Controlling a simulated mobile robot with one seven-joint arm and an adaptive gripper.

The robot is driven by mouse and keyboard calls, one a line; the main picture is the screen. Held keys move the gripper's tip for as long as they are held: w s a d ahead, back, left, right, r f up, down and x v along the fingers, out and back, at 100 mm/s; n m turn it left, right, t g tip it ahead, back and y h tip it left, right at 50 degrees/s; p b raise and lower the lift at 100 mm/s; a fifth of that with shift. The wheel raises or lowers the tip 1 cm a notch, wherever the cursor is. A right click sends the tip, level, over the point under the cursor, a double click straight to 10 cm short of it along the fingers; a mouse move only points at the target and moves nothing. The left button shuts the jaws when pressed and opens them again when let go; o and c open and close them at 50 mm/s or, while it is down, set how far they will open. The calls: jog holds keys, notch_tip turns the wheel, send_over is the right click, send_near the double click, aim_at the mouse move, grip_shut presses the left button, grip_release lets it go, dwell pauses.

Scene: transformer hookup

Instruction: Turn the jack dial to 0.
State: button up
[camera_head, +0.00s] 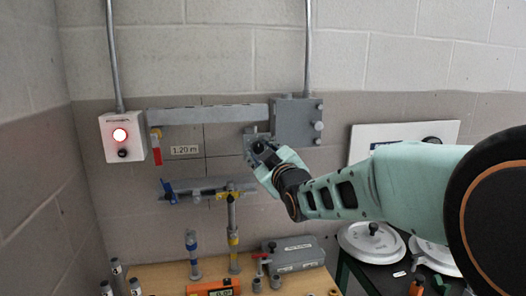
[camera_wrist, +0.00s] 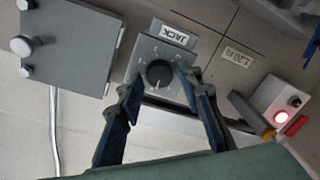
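The jack dial (camera_wrist: 158,73) is a round black knob on a grey box (camera_wrist: 146,50) with a white label reading JACK (camera_wrist: 174,33). Small marks ring the knob; I cannot read clearly which number it points to. My gripper (camera_wrist: 160,78) is open, with one dark blue finger on each side of the knob in the wrist view. I cannot tell whether the fingertips touch the knob. In the head view my gripper (camera_head: 262,148) is at the wall, left of and below the grey junction box, and hides most of the dial.
A grey junction box (camera_head: 297,121) with side knobs is close to the right of my gripper. A white box with a lit red lamp (camera_head: 120,134) hangs at left. A 1.20 m label (camera_head: 185,150) is on the wall. Below is a wooden table (camera_head: 160,277) with parts.

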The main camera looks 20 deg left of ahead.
grip_shut()
jog(key=shift+f+b, duration=0.15)
jog(key=shift+b, duration=0.7)
jog(key=shift+m+b, duration=0.3)
jog(key=shift+o, duration=1.7)
grip_release()
